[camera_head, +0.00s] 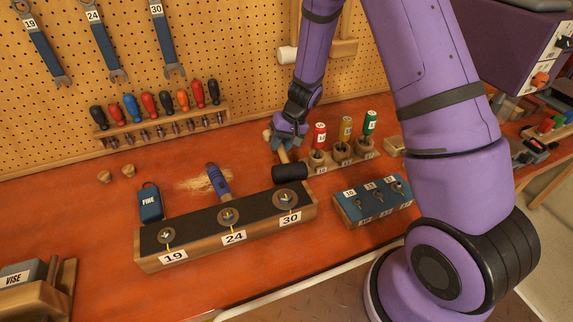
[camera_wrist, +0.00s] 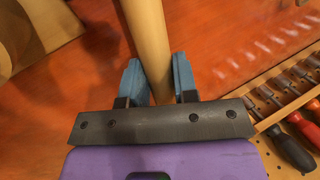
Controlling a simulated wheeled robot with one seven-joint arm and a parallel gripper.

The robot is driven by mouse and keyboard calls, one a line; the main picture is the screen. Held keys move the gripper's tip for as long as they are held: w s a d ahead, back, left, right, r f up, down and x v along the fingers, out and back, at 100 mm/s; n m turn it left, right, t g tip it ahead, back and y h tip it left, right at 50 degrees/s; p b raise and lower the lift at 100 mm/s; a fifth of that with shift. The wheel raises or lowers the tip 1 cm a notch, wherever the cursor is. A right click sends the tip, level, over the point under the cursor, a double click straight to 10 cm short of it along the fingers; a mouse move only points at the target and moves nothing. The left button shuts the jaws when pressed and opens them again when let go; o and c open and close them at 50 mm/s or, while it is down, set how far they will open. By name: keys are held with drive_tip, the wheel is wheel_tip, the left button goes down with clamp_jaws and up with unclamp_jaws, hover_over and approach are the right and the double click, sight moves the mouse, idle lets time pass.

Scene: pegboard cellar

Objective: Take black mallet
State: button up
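The black mallet has a black cylindrical head (camera_head: 291,173) and a pale wooden handle (camera_head: 281,152). In the head view its head is behind the right end of the numbered block, and the handle runs up and back to my gripper (camera_head: 283,134). In the wrist view the handle (camera_wrist: 148,45) passes between the two blue fingers of my gripper (camera_wrist: 160,82). Both fingers appear to touch its sides, so my gripper looks shut on it. The mallet's head is out of the wrist view. I cannot tell whether the mallet rests on the bench.
A block (camera_head: 225,237) labelled 19, 24, 30 stands in front. A screwdriver rack (camera_head: 165,132) is at the back left.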

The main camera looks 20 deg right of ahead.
clamp_jaws()
wheel_tip(320, 180, up, 10)
idle(0.5)
drive_tip(key=shift+c, duration=0.8)
unclamp_jaws()
clamp_jaws()
